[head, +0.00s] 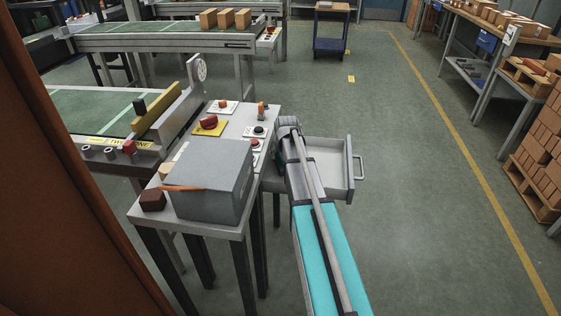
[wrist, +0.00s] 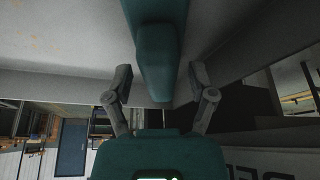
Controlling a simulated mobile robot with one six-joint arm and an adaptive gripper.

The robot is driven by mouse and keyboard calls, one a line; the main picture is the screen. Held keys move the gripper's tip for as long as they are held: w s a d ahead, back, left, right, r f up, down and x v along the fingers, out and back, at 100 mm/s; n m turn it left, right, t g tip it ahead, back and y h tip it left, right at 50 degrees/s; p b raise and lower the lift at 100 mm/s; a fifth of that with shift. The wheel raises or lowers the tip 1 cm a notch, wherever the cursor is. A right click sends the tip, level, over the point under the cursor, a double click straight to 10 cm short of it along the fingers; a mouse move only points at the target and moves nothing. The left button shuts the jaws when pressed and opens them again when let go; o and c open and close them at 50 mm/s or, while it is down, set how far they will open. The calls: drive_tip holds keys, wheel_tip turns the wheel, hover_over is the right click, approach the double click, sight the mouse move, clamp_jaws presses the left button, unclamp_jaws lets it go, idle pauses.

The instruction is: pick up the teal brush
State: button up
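A teal object (wrist: 160,45), which looks like the brush, runs down from the top middle of the wrist view. It has a wide part at the top and a narrower block towards my gripper. My gripper (wrist: 161,80) has its two grey fingers apart, one on either side of the teal block, with gaps between fingers and block. In the head view my arm reaches to the left end of an open grey drawer (head: 329,165). My own arm hides the fingers and the brush there, so I cannot make the brush out in that view.
The drawer sticks out from a grey worktable (head: 233,219). On the table are a grey box (head: 208,180) with an orange item on top, a dark red block (head: 152,200) and several button panels. The floor right of the drawer is clear.

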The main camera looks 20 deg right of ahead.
clamp_jaws()
drive_tip(key=shift+r, duration=0.1)
idle(0.3)
drive_tip(key=shift+r+p, duration=1)
drive_tip(key=shift+p, duration=0.1)
drive_tip(key=s+d+r+p, duration=0.7)
drive_tip(key=s+r+p, duration=0.3)
drive_tip(key=s, duration=0.1)
drive_tip(key=shift+s+d+r+p, duration=0.3)
drive_tip(key=shift+d+r+p, duration=0.1)
